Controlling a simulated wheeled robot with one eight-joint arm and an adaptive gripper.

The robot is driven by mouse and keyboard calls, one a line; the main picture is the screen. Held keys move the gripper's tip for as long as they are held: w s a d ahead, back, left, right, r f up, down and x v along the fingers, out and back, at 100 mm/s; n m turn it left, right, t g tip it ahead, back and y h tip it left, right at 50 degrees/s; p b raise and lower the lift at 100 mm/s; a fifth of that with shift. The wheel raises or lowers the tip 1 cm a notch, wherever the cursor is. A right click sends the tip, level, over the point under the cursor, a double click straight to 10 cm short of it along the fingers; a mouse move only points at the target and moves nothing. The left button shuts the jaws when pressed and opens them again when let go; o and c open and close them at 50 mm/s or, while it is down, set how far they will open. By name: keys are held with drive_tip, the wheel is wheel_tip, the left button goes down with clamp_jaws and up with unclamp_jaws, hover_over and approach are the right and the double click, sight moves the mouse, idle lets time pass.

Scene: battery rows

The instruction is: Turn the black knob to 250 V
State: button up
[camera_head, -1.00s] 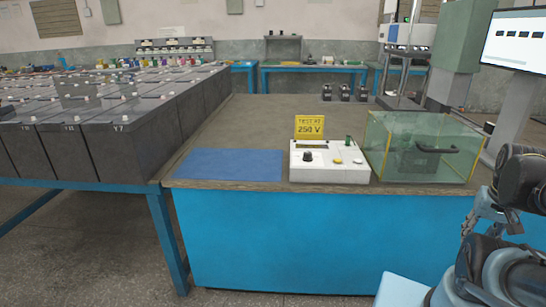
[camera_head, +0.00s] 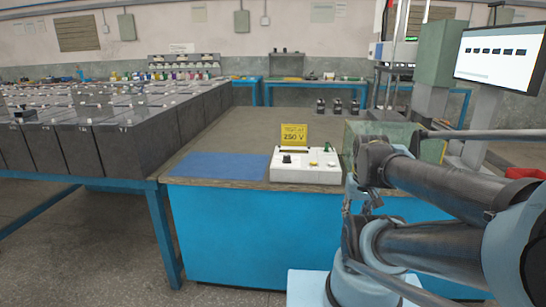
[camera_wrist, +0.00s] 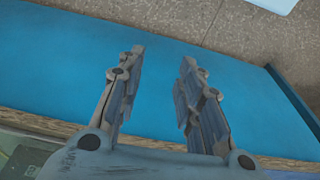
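The black knob (camera_head: 287,159) sits on the left part of the sloping face of a white tester box (camera_head: 305,175) on the bench. Its pointer setting is too small to read. A yellow sign (camera_head: 294,134) reading "TEST AT 250 V" stands behind the box. My gripper (camera_wrist: 160,68) is open and empty in the wrist view, with its two fingers apart over the blue front of the bench. In the head view it hangs low at the arm's end, right of and below the box, apart from the knob.
A blue mat (camera_head: 217,166) lies left of the box. Rows of dark batteries (camera_head: 140,140) fill the left table. The bench behind the box is largely clear.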

drive_tip(key=shift+a, duration=0.2)
drive_tip(key=shift+o, duration=1.8)
drive_tip(key=shift+s+a+r+n, duration=0.1)
drive_tip(key=shift+r+n, duration=0.05)
drive_tip(key=shift+r, duration=0.3)
drive_tip(key=shift+s+a+r+n, duration=0.1)
drive_tip(key=shift+r+n, duration=0.05)
drive_tip(key=shift+r, duration=0.3)
wheel_tip(320, 180, up, 22)
drive_tip(key=r+n+g, duration=0.1)
drive_tip(key=n+g, duration=0.1)
drive_tip(key=n, duration=1.1)
hover_over(287, 155)
drive_tip(key=f, duration=1.7)
drive_tip(key=shift+s+f, duration=0.2)
drive_tip(key=shift+f, duration=0.05)
